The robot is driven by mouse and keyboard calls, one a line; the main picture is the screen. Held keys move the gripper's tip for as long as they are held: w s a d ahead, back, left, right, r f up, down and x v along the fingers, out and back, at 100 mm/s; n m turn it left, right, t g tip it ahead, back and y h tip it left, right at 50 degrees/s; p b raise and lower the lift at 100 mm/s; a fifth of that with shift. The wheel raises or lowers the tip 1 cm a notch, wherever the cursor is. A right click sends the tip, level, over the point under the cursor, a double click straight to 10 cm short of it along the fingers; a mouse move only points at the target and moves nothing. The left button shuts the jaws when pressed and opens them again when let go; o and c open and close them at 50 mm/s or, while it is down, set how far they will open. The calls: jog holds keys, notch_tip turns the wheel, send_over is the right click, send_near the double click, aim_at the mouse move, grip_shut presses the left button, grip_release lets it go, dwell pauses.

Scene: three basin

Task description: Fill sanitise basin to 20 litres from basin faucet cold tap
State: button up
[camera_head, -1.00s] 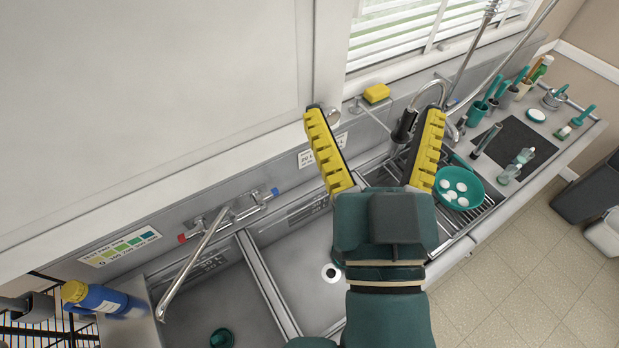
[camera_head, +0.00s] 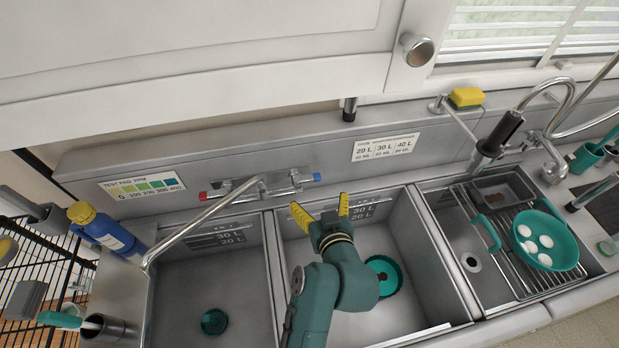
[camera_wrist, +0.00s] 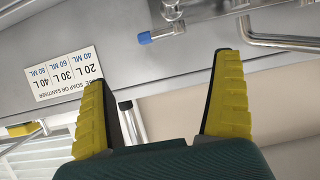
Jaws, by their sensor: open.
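The wall faucet's body (camera_head: 262,188) is above the left and middle basins, with a red-tipped handle (camera_head: 203,196) at left. The blue-tipped cold tap (camera_head: 317,177) is at right and also shows in the wrist view (camera_wrist: 145,38). No basin shows a sanitise label. The left and middle basin (camera_head: 285,240) carry 20 L and 30 L marks; no water shows. My gripper (camera_head: 322,210) is open and empty over the middle basin, fingers toward the wall, below the cold tap.
A teal round piece (camera_head: 214,321) lies in the left basin, another (camera_head: 383,277) in the middle one. A dosing sign (camera_head: 386,147) and test chart (camera_head: 142,189) are on the backsplash. The right basin has a rack with a teal colander (camera_head: 545,240). A blue bottle (camera_head: 105,232) stands left.

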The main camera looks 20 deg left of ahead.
aim_at(309, 178)
jog(key=x, duration=1.2)
jog(key=shift+w+a+f, duration=0.15)
jog(key=shift+w+f, duration=0.05)
jog(key=shift+w, duration=0.05)
jog(key=shift+s, duration=0.1)
jog(key=c, duration=1)
